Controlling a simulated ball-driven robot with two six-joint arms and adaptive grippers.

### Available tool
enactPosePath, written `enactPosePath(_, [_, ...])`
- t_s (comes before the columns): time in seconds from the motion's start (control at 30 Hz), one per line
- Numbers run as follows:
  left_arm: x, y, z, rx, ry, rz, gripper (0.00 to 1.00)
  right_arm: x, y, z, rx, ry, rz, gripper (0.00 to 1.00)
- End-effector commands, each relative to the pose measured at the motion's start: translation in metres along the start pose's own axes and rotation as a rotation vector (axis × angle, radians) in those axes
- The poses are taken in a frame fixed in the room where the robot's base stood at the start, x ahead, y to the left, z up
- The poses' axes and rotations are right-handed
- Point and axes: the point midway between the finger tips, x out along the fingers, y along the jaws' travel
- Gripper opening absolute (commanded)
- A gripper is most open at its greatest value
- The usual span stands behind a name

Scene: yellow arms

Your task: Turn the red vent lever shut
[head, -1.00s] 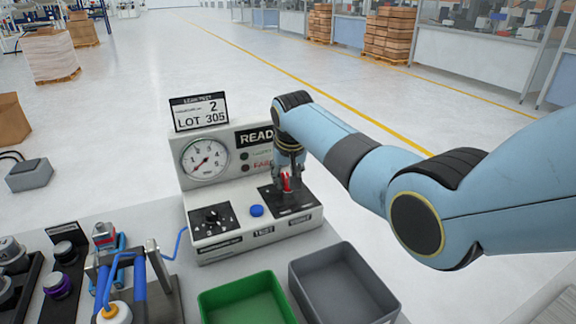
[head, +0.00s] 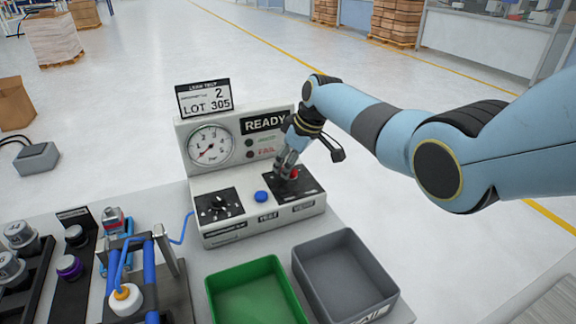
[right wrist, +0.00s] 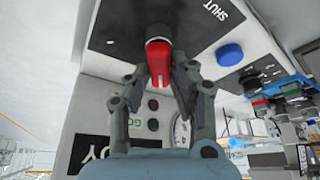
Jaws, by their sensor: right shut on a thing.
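The red vent lever (right wrist: 159,68) sits on a black plate at the right of the leak test box (head: 228,226). In the head view only a bit of the red lever (head: 294,174) shows beside the fingers. My right gripper (head: 285,172) reaches down to it from above. In the right wrist view the right gripper (right wrist: 160,84) has a finger on each side of the lever and is shut on it. The word SHUT is printed on the plate past the lever. My left gripper is not in view.
A blue button (head: 262,196) and a black dial plate (head: 218,205) are left of the lever. A gauge (head: 208,146) is on the upright panel. A green bin (head: 256,292) and a grey bin (head: 345,277) stand in front. A fixture with blue tubing (head: 150,280) is at left.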

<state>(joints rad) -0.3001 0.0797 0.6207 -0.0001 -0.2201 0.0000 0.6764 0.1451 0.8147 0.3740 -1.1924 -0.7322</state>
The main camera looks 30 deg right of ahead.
Motion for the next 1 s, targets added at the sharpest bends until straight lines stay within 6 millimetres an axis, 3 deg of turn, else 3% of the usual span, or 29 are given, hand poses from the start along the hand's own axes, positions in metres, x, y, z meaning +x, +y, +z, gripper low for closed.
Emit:
enactPosePath(0.37, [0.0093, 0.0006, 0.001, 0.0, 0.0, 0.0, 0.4, 0.0031, -0.0034, 0.0045, -0.137, -0.008, -0.062, 0.0])
enactPosePath(0.9, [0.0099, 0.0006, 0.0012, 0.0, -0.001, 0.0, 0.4, 0.0031, -0.0044, 0.0051, -0.158, -0.01, -0.071, 0.0])
enactPosePath(0.93, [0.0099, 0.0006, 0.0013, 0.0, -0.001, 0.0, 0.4, 0.0031, -0.0044, 0.0051, -0.158, -0.01, -0.071, 0.26])
enactPosePath(1.0, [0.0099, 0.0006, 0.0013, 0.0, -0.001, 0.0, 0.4, 0.003, -0.0043, 0.0049, -0.157, -0.01, -0.071, 0.35])
